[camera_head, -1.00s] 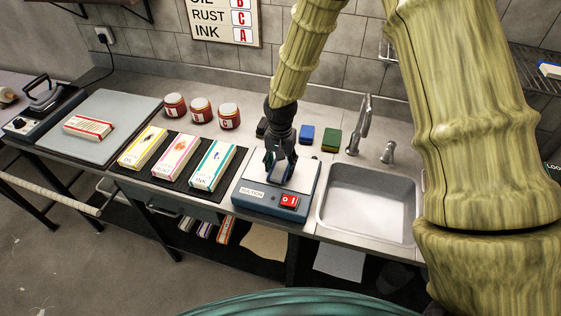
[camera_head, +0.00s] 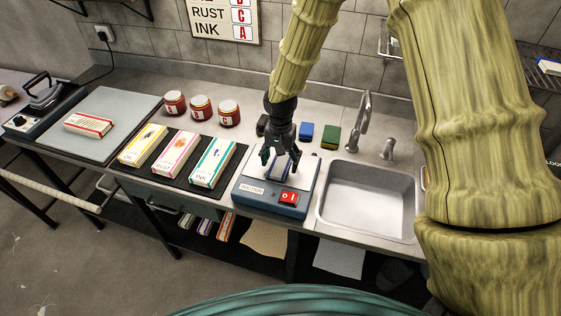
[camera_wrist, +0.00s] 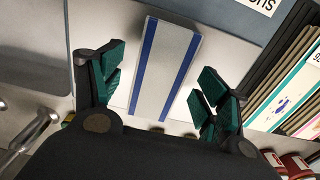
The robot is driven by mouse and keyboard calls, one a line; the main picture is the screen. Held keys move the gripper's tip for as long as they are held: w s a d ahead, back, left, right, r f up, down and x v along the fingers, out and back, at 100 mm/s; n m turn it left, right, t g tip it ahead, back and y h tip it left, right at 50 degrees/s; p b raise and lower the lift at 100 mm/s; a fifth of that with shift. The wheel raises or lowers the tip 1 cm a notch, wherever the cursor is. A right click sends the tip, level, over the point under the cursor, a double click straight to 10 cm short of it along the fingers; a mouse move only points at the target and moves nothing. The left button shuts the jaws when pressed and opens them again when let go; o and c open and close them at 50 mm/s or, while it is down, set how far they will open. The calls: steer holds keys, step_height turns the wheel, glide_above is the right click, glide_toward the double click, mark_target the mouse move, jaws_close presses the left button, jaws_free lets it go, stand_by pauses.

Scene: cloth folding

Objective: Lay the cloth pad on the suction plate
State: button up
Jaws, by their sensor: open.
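The cloth pad (camera_wrist: 165,70) is a flat pale grey strip with two blue stripes. In the wrist view it lies between and below my spread fingers, on the white top of the suction plate (camera_wrist: 220,48). In the head view the suction plate (camera_head: 258,198) is a blue-grey box with a red switch, left of the sink. My gripper (camera_head: 281,168) points down over it, and the pad is partly hidden behind the fingers. In the wrist view the green-padded fingers of my gripper (camera_wrist: 160,85) are open, with gaps on both sides of the pad.
Blue (camera_head: 306,131) and green (camera_head: 331,137) blocks and a tap (camera_head: 360,125) stand behind. The sink (camera_head: 368,200) is to the right.

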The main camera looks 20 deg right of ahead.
mark_target(280, 164)
step_height(280, 164, up, 11)
steer(key=b, duration=0.3)
steer(key=shift+r+b, duration=0.2)
steer(key=shift+b, duration=0.15)
